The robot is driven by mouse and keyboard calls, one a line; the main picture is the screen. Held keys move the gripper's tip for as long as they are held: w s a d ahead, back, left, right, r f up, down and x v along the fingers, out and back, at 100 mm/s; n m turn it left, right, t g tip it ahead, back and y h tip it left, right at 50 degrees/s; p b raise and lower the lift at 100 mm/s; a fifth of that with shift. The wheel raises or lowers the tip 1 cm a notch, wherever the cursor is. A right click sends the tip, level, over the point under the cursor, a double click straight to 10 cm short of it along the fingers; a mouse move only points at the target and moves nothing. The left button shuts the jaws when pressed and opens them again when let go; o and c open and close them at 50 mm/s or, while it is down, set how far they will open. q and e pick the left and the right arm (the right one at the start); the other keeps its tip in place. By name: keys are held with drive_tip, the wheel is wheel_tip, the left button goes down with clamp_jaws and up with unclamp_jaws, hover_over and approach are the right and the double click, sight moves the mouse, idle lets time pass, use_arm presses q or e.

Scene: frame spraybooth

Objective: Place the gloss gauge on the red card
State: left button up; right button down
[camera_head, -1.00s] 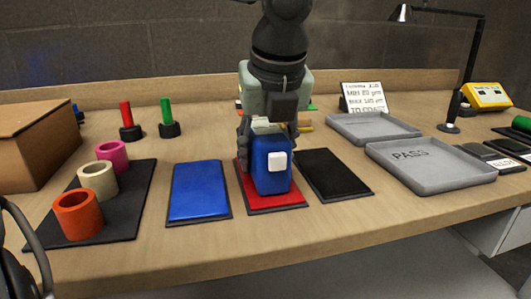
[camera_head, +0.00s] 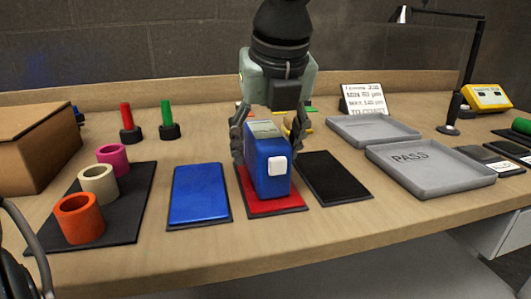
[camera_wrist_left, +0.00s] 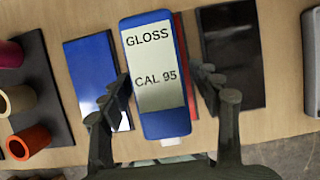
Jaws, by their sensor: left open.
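The gloss gauge (camera_head: 268,165) is a blue block with a white square on its front side and a pale top label. It stands upright on the red card (camera_head: 278,205), whose red edges show around its base. In the left wrist view the gauge (camera_wrist_left: 153,70) shows "GLOSS" and "CAL 95" on its label. My left gripper (camera_head: 268,140) is open, with its fingers on both sides of the gauge's upper part. In the wrist view the fingers (camera_wrist_left: 163,95) stand apart from the gauge's sides. My right gripper is not in view.
A blue card (camera_head: 200,192) lies left of the red card and a black card (camera_head: 335,177) lies right. Colored rings stand on a dark mat (camera_head: 125,215) at left. Grey trays (camera_head: 430,170) stand at right. A cardboard box (camera_head: 35,145) is far left.

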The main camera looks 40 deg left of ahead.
use_arm(q)
drive_tip(key=v, duration=1)
drive_tip(key=shift+s, duration=0.1)
